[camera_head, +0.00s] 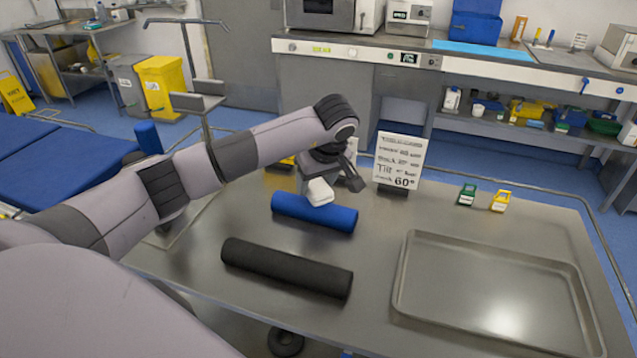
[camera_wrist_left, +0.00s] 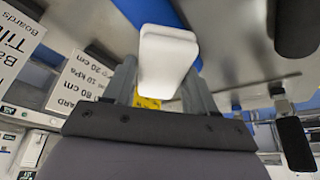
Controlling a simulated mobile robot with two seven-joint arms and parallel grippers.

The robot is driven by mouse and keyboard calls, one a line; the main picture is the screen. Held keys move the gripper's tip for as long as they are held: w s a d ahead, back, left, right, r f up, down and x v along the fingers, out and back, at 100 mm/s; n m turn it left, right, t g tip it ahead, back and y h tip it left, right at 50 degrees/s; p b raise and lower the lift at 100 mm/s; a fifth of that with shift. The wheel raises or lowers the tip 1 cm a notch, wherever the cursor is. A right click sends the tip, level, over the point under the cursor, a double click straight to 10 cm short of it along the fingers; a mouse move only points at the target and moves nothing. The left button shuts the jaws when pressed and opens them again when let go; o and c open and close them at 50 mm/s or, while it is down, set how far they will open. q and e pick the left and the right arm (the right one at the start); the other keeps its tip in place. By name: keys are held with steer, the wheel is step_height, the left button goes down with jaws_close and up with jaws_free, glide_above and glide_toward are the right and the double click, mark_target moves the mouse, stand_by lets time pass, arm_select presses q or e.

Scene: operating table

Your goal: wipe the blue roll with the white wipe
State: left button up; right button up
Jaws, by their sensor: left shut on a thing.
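The blue roll (camera_head: 335,217) lies on the metal table (camera_head: 200,262), left of its middle. The white wipe (camera_head: 319,192), a small white block, is in my left gripper (camera_head: 328,183), which is shut on it. The wipe is at the upper side of the roll near its middle; I cannot tell whether they touch. In the left wrist view the wipe (camera_wrist_left: 168,55) stands between the two fingers (camera_wrist_left: 160,88), with part of the blue roll (camera_wrist_left: 148,12) behind it. My right gripper is not in view.
A black roll (camera_head: 287,268) lies in front of the blue roll. An empty metal tray (camera_head: 400,275) takes up the table's right side. A sign card (camera_head: 399,160) stands behind the gripper. Green (camera_head: 467,194) and yellow (camera_head: 501,201) small items stand at the back right.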

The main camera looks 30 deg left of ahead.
arm_select(q)
steer(key=shift+d+r, duration=0.1)
steer(key=shift+r, duration=2.3)
